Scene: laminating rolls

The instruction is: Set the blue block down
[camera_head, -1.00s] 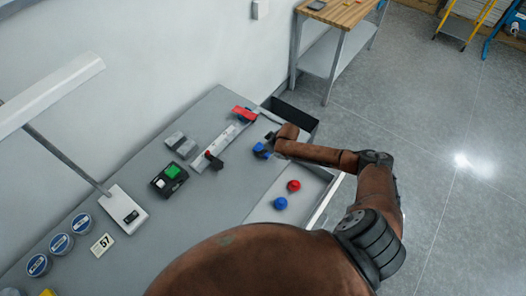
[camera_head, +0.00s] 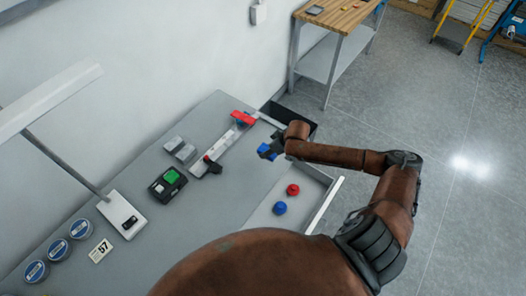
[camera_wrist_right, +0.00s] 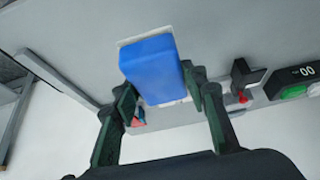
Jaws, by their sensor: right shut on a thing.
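A blue block (camera_wrist_right: 153,68) sits between the fingers of my right gripper (camera_wrist_right: 160,95) in the right wrist view, and the fingers are shut on it. In the head view the blue block (camera_head: 264,151) shows small at the end of my right arm, over the grey table (camera_head: 225,180). My right gripper (camera_head: 272,153) partly hides it there. I cannot tell whether the block touches the table. My left gripper is not in view.
A red knob (camera_head: 293,189) and a blue knob (camera_head: 280,208) are in the tray at the table's right. A black bin (camera_head: 298,120) is beyond.

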